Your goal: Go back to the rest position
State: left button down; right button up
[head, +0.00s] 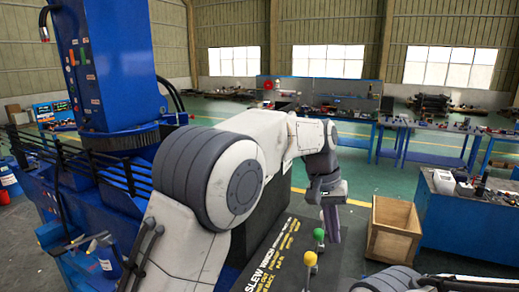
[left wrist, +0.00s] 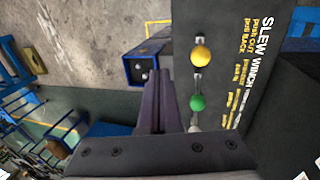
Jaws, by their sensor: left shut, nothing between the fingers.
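My left arm reaches in from the left in the head view. My left gripper (head: 331,232) points down beside the dark control panel (head: 262,258). Its fingers are together and hold nothing; they also show in the left wrist view (left wrist: 159,92). A lever with a green knob (head: 319,235) stands close to the fingers, and a lever with a yellow knob (head: 310,259) stands nearer to me. In the left wrist view the green knob (left wrist: 197,103) lies just right of the fingers, apart in the picture. Part of my right arm shows at the lower right, but its gripper is hidden.
A tall blue crane column (head: 108,70) with black railings stands at the left. An open wooden crate (head: 395,230) sits on the floor at the right, beside a blue workbench (head: 470,225). More blue benches (head: 405,125) line the back. Green floor lies between them.

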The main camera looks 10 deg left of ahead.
pick_arm(q)
jog(key=s+a+f+m+y+b, duration=0.1)
jog(key=s+a+f+b, duration=0.3)
jog(key=s+f+b, duration=0.5)
jog(key=s+a+f+m+b, duration=0.4)
jog(key=s+f+b, duration=0.6)
jog(key=s+f, duration=0.8)
jog(key=shift+s+a+f+t+y, duration=0.3)
jog(key=shift+s+a+y, duration=0.15)
jog(key=shift+s, duration=0.55)
